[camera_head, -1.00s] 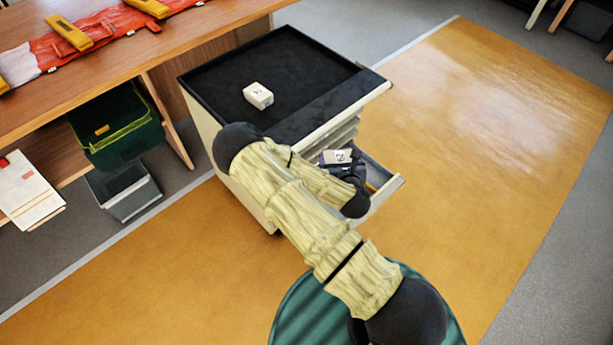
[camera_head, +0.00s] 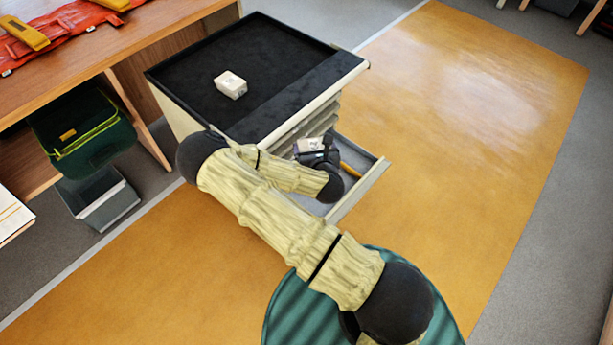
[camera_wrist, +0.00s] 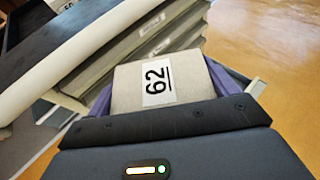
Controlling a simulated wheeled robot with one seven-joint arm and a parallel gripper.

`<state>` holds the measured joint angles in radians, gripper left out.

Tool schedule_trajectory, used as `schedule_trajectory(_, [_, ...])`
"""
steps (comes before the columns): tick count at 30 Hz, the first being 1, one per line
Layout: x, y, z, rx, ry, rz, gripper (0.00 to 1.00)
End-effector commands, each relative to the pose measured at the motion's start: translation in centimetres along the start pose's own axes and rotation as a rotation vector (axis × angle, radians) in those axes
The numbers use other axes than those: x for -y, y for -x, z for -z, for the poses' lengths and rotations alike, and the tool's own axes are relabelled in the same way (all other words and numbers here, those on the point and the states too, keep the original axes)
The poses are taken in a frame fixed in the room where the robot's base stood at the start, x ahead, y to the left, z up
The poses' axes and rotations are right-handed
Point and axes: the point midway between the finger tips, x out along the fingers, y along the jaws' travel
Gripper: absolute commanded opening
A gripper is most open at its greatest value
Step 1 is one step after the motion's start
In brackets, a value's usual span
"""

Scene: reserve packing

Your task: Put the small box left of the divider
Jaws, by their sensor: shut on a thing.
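My gripper (camera_head: 318,157) is shut on a small pale box with a white label reading 62 (camera_wrist: 157,84). The purple fingers grip the box from both sides in the wrist view. The held box also shows in the head view (camera_head: 308,145), over the open drawer (camera_head: 364,188) of the cabinet. Whether it touches the drawer floor I cannot tell. An orange-yellow strip (camera_head: 350,169) shows inside the drawer, right of my gripper; I cannot tell whether it is the divider. My arm and gripper hide part of the drawer.
A second small white box (camera_head: 230,85) sits on the black cabinet top (camera_head: 275,50). Closed drawer fronts (camera_wrist: 145,45) rise close beside the held box. A wooden bench (camera_head: 120,45) stands at the left, with a green bin (camera_head: 85,135) below.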

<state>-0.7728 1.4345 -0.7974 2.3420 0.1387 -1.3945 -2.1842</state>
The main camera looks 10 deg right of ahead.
Motion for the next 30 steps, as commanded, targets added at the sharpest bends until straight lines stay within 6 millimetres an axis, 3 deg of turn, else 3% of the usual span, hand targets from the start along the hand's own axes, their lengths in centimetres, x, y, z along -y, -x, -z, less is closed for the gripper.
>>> schedule_trajectory(1, [-0.1,-1.2,1.8,0.003,-0.001,0.006,0.62])
schedule_trajectory(6, [0.1,-3.3,4.2,0.002,-0.014,0.038,0.62])
schedule_trajectory(30, [-0.1,-12.1,13.7,0.003,-0.083,0.201,0.62])
